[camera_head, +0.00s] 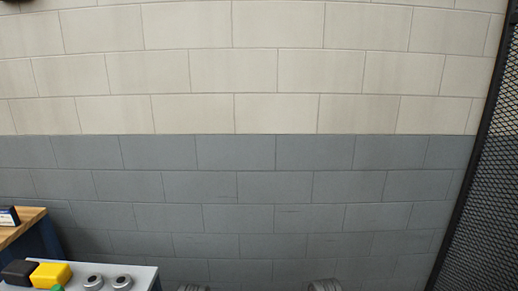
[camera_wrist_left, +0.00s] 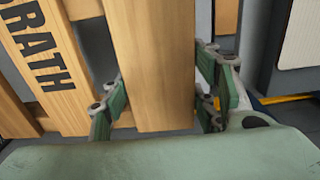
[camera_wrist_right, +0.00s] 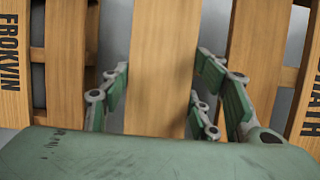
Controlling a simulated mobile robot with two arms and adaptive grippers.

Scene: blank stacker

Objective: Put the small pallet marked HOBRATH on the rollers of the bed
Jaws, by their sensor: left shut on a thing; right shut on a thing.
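In the left wrist view my left gripper (camera_wrist_left: 165,108) is shut on a plain wooden slat (camera_wrist_left: 150,60). A board (camera_wrist_left: 45,70) left of that slat bears letters ending in "RATH"; the rest is cut off. In the right wrist view my right gripper (camera_wrist_right: 165,105) is shut on another plain wooden slat (camera_wrist_right: 163,60). A board marked "FROKVIN" (camera_wrist_right: 12,70) stands at the left there, and a board with a partly hidden mark ending in "ATH" (camera_wrist_right: 308,105) at the right. I cannot tell whether both slats belong to one pallet. The pallets and rollers do not show in the head view.
The head view faces a block wall (camera_head: 270,120). A black mesh fence (camera_head: 485,140) stands at the right. At lower left are a grey cabinet top (camera_head: 140,275) with a black block, a yellow block (camera_head: 50,274) and round knobs, and a wooden bench (camera_head: 22,226) with a small box.

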